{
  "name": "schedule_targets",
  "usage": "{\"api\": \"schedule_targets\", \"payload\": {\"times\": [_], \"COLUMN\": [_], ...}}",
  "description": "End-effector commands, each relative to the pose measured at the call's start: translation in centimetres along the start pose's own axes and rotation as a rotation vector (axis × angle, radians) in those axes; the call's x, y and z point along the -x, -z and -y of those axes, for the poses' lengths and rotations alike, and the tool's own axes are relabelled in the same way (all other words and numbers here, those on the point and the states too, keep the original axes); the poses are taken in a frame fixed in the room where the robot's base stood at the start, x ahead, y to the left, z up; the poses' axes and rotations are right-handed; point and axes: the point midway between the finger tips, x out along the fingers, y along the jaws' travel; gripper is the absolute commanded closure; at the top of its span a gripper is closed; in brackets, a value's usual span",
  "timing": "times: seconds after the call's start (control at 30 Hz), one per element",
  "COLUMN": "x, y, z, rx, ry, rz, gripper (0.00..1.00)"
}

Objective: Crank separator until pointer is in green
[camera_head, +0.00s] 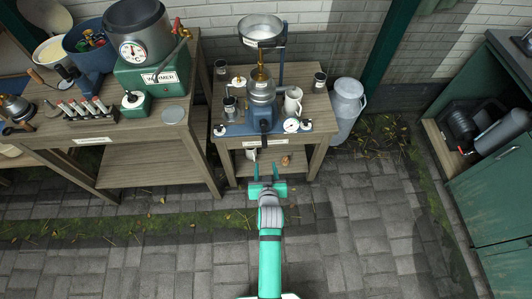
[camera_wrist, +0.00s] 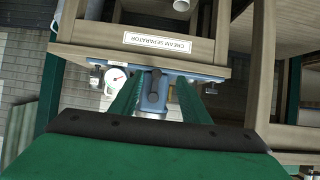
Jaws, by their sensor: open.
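The cream separator (camera_head: 261,88) stands on a blue base on a small wooden table, with a metal bowl (camera_head: 261,30) on top. A dark piece that looks like its crank (camera_head: 264,126) is at the front; it also shows in the wrist view (camera_wrist: 155,80). A round white dial (camera_head: 291,125) sits at the base's right front corner. In the upside-down wrist view, the dial (camera_wrist: 116,77) shows some red; its pointer is too small to read. My gripper (camera_head: 266,170) is open and empty, low in front of the table. Its fingers (camera_wrist: 158,97) appear either side of the blue base's middle, apparently short of it.
A white jug (camera_head: 293,101) stands right of the separator and a metal cup (camera_head: 230,105) left. A milk can (camera_head: 346,108) stands on the floor at right. A workbench (camera_head: 145,130) with a green boiler (camera_head: 152,75) is at left. The paving in front is clear.

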Motion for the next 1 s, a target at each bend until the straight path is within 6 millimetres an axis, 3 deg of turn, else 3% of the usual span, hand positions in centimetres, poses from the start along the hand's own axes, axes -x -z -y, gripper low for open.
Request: {"api": "schedule_targets", "payload": {"times": [0.1,0.3,1.0], "x": [-2.8,-4.8,-8.4], "y": [2.2,3.9,3.9], "z": [-0.3,-0.5,-0.5], "rx": [-0.002,-0.001,0.000], "ry": [0.007,0.015,0.016], "rz": [0.017,0.038,0.041], "gripper": [0.58,0.58,0.58]}}
